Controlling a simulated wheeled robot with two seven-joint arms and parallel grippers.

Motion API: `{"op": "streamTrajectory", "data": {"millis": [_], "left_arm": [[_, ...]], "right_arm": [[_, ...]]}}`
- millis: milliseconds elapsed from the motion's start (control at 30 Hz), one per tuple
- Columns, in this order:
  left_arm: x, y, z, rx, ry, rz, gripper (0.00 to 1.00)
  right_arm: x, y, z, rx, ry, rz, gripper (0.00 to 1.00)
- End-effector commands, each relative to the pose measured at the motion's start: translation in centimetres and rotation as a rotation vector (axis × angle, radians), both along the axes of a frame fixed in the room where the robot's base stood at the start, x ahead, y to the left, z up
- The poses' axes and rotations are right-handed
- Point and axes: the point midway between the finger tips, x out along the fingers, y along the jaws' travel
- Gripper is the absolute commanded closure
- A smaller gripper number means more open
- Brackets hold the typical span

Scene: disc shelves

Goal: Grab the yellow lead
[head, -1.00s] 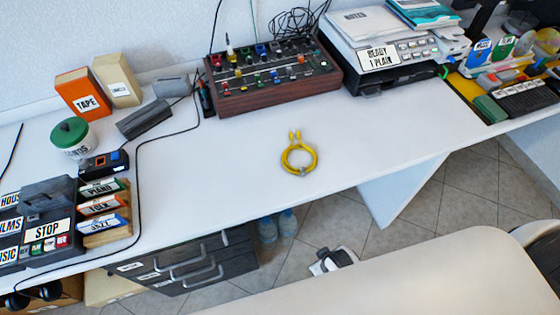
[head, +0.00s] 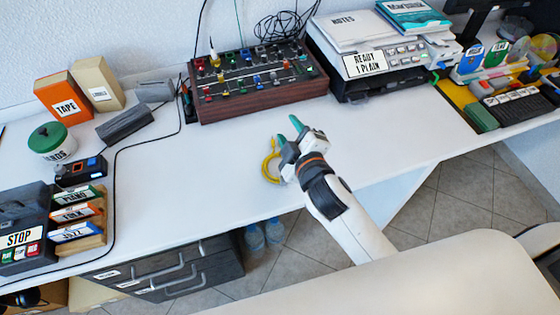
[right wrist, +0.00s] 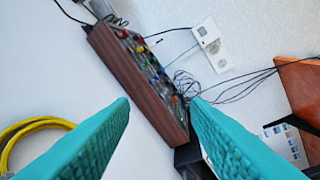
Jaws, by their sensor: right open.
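The yellow lead (head: 269,166) lies coiled on the white desk near its front edge. My right gripper (head: 289,129) is over the desk, its green-tipped fingers apart and empty, and it hides the right part of the coil in the head view. In the right wrist view the lead (right wrist: 22,133) shows at the left edge, outside the open fingers (right wrist: 160,115). I cannot tell how high the gripper is above the desk. My left gripper is not in view.
A mixer with wooden sides (head: 258,88) stands behind the lead. A printer (head: 385,65) is at the back right. The desk around the lead is clear.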

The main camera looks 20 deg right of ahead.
Motion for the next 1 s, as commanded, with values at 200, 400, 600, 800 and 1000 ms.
{"op": "streamTrajectory", "data": {"millis": [200, 400, 600, 800, 1000], "left_arm": [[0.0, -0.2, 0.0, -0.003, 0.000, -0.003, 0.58], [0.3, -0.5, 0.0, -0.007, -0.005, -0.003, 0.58], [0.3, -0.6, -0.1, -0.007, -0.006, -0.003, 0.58], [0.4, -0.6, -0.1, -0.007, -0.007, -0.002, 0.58], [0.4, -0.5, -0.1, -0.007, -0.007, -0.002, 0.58]], "right_arm": [[2.5, 10.3, 12.7, -0.578, -0.709, 0.357, 0.57], [-2.2, 20.4, 15.1, -1.201, -1.364, 0.701, 0.57], [-5.0, 23.1, 7.4, -1.830, -1.936, 1.146, 0.57], [-1.7, 15.7, -0.3, 1.605, 1.580, -1.280, 0.57], [2.0, 7.2, -1.3, 1.268, 1.177, -1.321, 0.57]]}}
